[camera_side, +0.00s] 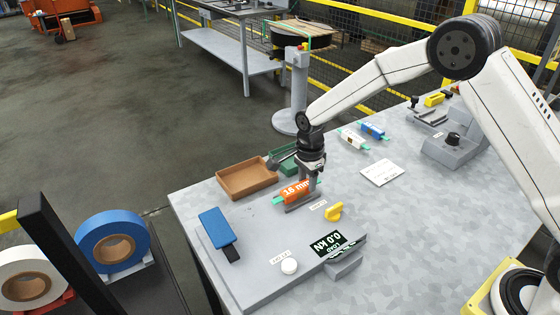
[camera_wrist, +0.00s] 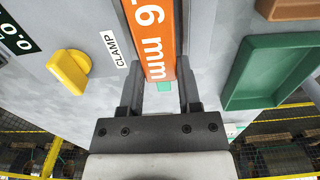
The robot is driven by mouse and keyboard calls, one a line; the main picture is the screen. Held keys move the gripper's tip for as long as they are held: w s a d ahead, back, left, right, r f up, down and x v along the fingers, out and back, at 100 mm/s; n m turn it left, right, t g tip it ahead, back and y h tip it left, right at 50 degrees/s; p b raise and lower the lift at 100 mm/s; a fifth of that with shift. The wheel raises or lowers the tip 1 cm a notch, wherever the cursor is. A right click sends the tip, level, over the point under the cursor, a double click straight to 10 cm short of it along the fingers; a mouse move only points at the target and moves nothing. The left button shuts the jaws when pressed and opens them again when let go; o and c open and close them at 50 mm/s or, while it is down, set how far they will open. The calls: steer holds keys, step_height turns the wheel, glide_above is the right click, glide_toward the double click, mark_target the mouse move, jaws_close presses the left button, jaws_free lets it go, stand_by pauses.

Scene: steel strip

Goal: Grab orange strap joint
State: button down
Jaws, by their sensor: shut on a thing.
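The orange strap joint (camera_side: 295,191), marked 16 mm with teal strap ends, sits on the grey fixture in the side view. In the wrist view the orange body (camera_wrist: 152,38) lies between the fingers, with a teal end (camera_wrist: 163,87) below it. My gripper (camera_side: 312,187) is down at the joint, and its fingers also show in the wrist view (camera_wrist: 158,88). It is shut on the orange strap joint. The underside of the joint is hidden.
A brown tray (camera_side: 247,195) and a green tray (camera_side: 271,165) stand behind. A yellow clamp knob (camera_side: 334,211), load display (camera_side: 331,245) and blue-topped block (camera_side: 215,226) are close by. White (camera_side: 352,139) and blue (camera_side: 373,131) joints lie farther back.

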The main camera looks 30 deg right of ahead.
step_height(320, 180, up, 2)
steer(key=shift+r, duration=0.15)
steer(key=s+d+r, duration=0.1)
steer(key=s+r, duration=0.8)
steer(key=s, duration=0.5)
steer(key=shift+d+r, duration=0.15)
steer(key=shift+r, duration=0.15)
